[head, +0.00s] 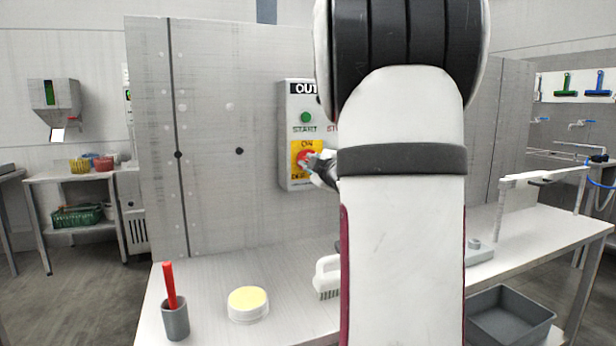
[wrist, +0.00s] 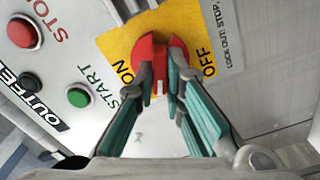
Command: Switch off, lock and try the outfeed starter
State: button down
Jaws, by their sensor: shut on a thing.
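The outfeed starter (head: 297,130) is a grey box on the upright panel. It has a green START button (head: 306,117), also in the wrist view (wrist: 78,97), and a red STOP button (wrist: 24,32). Its red rotary knob (wrist: 178,50) sits on a yellow plate (wrist: 120,45) marked ON and OFF. My gripper (wrist: 164,82) is shut on this knob, one finger on each side. A pale mark on the knob shows between the fingertips; I cannot tell which label it lines up with. In the head view my gripper (head: 322,163) is partly hidden by my arm. I see no padlock.
On the bench (head: 220,275) stand a grey cup (head: 175,321) with a red stick, a round yellow-topped tub (head: 248,304) and a white brush (head: 327,277). A grey bin (head: 510,325) is at lower right. My arm covers the middle of the head view.

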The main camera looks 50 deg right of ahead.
jog(key=n+b, duration=0.4)
jog(key=b, duration=0.1)
jog(key=shift+f+n, duration=0.2)
jog(key=shift+n, duration=0.2)
dwell(0.4)
jog(key=c, duration=1.7)
grip_release()
jog(key=shift+o, duration=0.2)
jog(key=v, duration=1.2)
